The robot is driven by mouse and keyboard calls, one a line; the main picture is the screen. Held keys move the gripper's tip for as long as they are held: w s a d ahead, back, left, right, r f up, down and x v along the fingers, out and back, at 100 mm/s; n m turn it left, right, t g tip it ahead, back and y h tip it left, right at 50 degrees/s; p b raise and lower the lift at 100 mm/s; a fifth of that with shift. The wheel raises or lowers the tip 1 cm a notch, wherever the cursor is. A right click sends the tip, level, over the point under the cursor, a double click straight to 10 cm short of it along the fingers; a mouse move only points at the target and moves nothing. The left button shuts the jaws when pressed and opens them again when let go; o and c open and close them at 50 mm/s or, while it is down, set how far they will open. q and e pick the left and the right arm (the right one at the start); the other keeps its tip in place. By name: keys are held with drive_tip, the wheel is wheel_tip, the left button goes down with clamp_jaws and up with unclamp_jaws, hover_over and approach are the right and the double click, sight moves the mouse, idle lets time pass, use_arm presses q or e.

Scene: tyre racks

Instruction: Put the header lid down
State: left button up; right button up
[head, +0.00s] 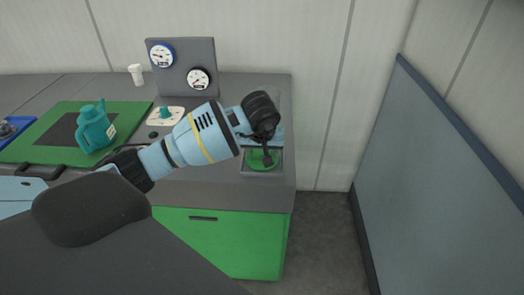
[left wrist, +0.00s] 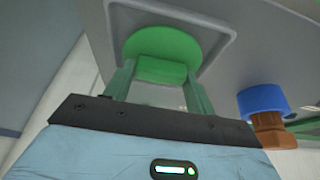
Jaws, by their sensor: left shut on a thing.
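The header lid is a green round piece (head: 254,163) at the right end of the bench, over a small grey tray (head: 262,175). In the left wrist view the lid (left wrist: 165,42) is a green disc with a block-shaped grip, and the grey tray (left wrist: 222,38) surrounds it. My left gripper (head: 265,156) points down over the tray. In the left wrist view its fingers (left wrist: 157,76) are shut on the lid's grip. I cannot tell whether the lid touches the tray floor. My right gripper is out of view.
A blue ring with a brown hex piece (left wrist: 265,118) is close to the gripper's right in the wrist view. A teal jug (head: 95,128) stands on a green mat (head: 40,150). A gauge panel (head: 182,82) stands behind; a grey partition (head: 430,165) is at right.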

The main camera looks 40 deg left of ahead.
use_arm(q)
drive_tip(key=shift+f, duration=0.2)
drive_tip(key=shift+f, duration=0.15)
drive_tip(key=shift+f, duration=0.1)
drive_tip(key=o, duration=1)
drive_tip(key=shift+o, duration=0.2)
